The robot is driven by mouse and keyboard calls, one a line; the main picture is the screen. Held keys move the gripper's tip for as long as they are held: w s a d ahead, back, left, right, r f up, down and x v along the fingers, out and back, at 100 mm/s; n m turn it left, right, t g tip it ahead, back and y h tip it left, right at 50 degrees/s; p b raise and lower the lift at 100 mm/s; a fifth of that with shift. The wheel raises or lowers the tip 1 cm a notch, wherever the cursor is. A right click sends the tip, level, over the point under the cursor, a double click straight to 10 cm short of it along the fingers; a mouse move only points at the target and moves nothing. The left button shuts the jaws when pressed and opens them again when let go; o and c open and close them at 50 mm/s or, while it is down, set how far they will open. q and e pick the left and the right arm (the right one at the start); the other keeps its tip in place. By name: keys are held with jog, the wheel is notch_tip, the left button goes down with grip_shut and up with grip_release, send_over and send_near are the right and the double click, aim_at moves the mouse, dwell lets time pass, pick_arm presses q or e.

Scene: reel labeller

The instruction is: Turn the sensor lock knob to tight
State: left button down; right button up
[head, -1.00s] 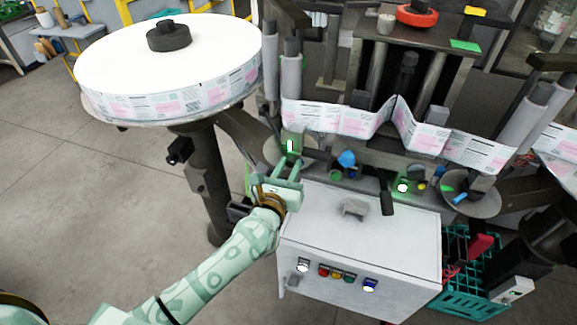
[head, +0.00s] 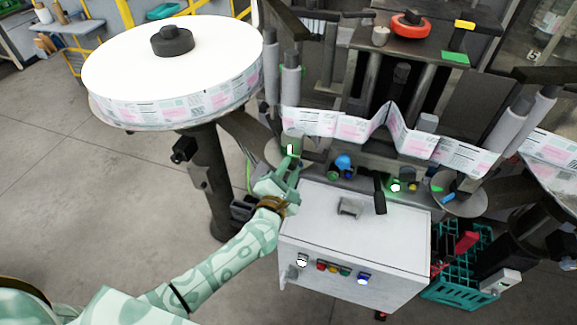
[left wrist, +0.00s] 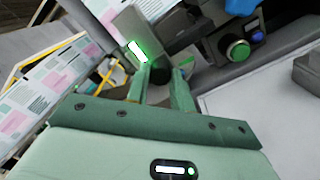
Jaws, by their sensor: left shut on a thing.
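The sensor (head: 290,151) is a grey block with a lit white and green window, at the left end of the labeller's front in the head view. It also shows in the left wrist view (left wrist: 137,50). My left gripper (head: 292,168) is at the sensor's lower side. In the left wrist view its fingers (left wrist: 162,78) are closed on a small dark part just below the lit window, which I take to be the lock knob. The fingers hide most of it, so its turn position cannot be read. My right gripper is not in view.
A white cabinet (head: 395,238) with coloured buttons stands right of my left gripper. The large label reel (head: 115,65) is at left. The printed label web (head: 325,124) runs just above the sensor. Green and blue controls (left wrist: 238,48) sit close to its right.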

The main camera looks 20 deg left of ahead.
pick_arm(q)
jog(key=m+p, duration=0.2)
jog(key=m, duration=0.2)
jog(key=shift+m, duration=0.3)
jog(key=m+p, duration=0.2)
jog(key=m, duration=0.2)
jog(key=shift+s, duration=0.1)
jog(key=m+p, duration=0.1)
jog(key=m, duration=0.4)
jog(key=shift+f+m+p, duration=0.15)
jog(key=shift+m+p, duration=0.5)
jog(key=shift+m, duration=1.55)
jog(key=c, duration=1.2)
grip_release()
jog(key=s, duration=1.6)
jog(key=shift+s+a, duration=0.15)
jog(key=shift+a, duration=0.1)
